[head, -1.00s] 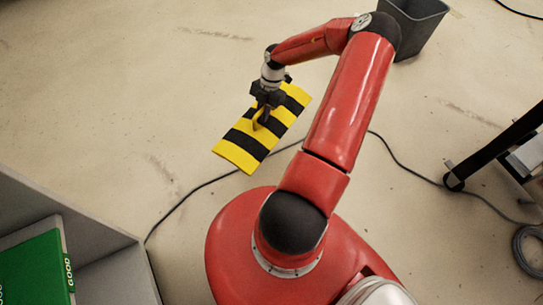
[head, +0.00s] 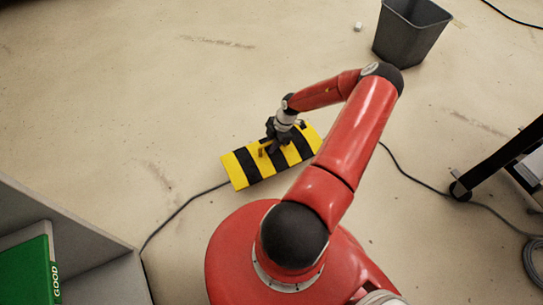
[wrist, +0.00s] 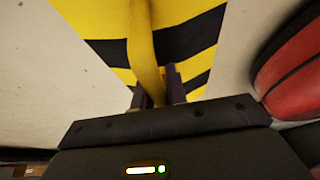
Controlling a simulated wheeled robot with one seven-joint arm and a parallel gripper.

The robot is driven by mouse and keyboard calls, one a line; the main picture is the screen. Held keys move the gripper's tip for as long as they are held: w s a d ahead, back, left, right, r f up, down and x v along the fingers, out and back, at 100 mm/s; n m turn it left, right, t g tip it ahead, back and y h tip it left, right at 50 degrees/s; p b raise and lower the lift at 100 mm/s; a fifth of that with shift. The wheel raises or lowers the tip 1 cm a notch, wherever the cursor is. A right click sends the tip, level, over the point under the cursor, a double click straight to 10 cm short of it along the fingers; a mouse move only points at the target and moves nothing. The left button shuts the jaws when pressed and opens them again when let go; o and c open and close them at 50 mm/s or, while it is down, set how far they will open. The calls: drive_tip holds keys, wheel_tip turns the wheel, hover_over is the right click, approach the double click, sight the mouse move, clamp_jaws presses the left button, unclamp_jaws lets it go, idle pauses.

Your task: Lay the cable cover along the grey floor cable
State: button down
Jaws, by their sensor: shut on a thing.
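The cable cover (head: 243,170) is a yellow and black striped slab with a raised yellow handle. In the head view it lies level, low at the floor, over the line of the grey floor cable (head: 180,208). The cable comes out at its lower left end and shows again to the right (head: 407,173) of my arm. My gripper (head: 272,147) is shut on the cover's handle. The wrist view shows the handle between the two fingers (wrist: 160,92) and the striped cover (wrist: 185,35) beyond. Whether the cover touches the floor, and the cable beneath it, I cannot see.
A grey bin (head: 408,35) stands at the top right, with a small white object (head: 358,27) beside it. A dark wheeled stand (head: 500,160) is at the right near a cable coil (head: 535,255). A grey shelf with a green binder (head: 28,270) fills the lower left.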

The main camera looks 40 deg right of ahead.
drive_tip(key=shift+f+b, duration=0.6)
drive_tip(key=shift+f, duration=2.8)
drive_tip(key=c, duration=1.4)
unclamp_jaws()
